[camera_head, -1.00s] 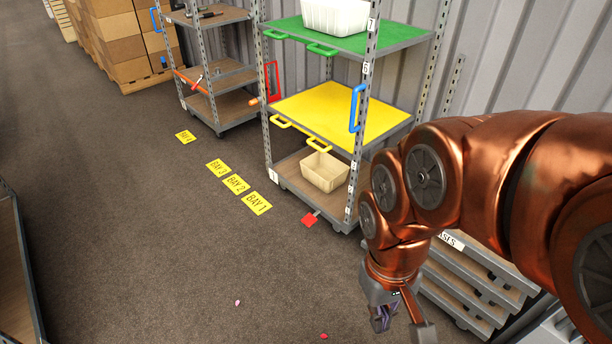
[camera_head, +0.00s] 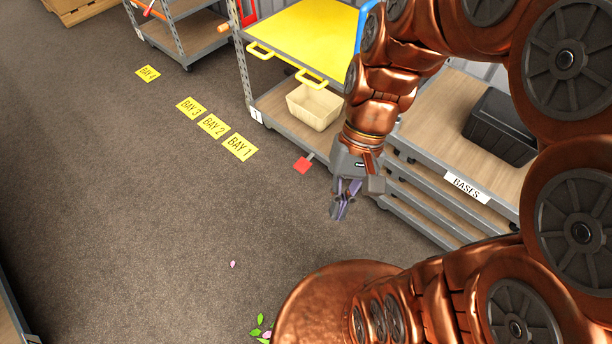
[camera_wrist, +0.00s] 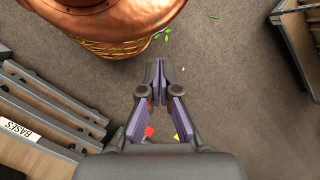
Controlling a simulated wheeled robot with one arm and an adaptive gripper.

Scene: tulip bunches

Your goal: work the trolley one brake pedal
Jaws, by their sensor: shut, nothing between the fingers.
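The red brake pedal (camera_head: 302,165) sticks out on a short grey bar at the front foot of the trolley (camera_head: 325,162) with the yellow shelf, just above the floor. My gripper (camera_head: 339,214) is shut and empty, pointing down, to the right of and below the pedal in the head view, apart from it. In the wrist view the shut fingertips (camera_wrist: 164,64) are over bare floor. A small red patch (camera_wrist: 149,132), which looks like the pedal, shows beside the finger linkage there. Whether the pedal is up or down I cannot tell.
A low rack marked BASES (camera_head: 467,187) with a black crate (camera_head: 500,126) stands right of my gripper. Yellow floor labels, one reading BAY 1 (camera_head: 240,146), lie left of the pedal. Petals (camera_head: 233,264) and leaves lie on the floor.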

